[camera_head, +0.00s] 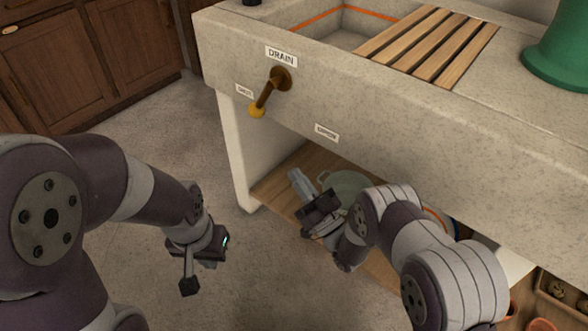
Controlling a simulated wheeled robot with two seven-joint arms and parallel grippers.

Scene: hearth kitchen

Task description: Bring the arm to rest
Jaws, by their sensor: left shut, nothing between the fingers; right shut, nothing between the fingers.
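My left gripper (189,284) hangs over the bare floor at the left, pointing down. It is shut and empty, apart from everything around it. My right gripper (297,180) is in front of the open space under the stone sink (440,140), its tips pointing up and to the left. It is shut and empty. The drain lever (267,93) on the sink's front slants down and left from its pivot, its yellow knob near the small left label. Neither gripper touches the lever. My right forearm hides part of the lower shelf.
A wooden shelf (272,187) under the sink bears a pale green round vessel (345,184), partly hidden behind my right gripper. A slatted wooden rack (430,45) and a green object (565,50) are on top. Brown cabinets (95,65) stand at the back left. The floor at left is clear.

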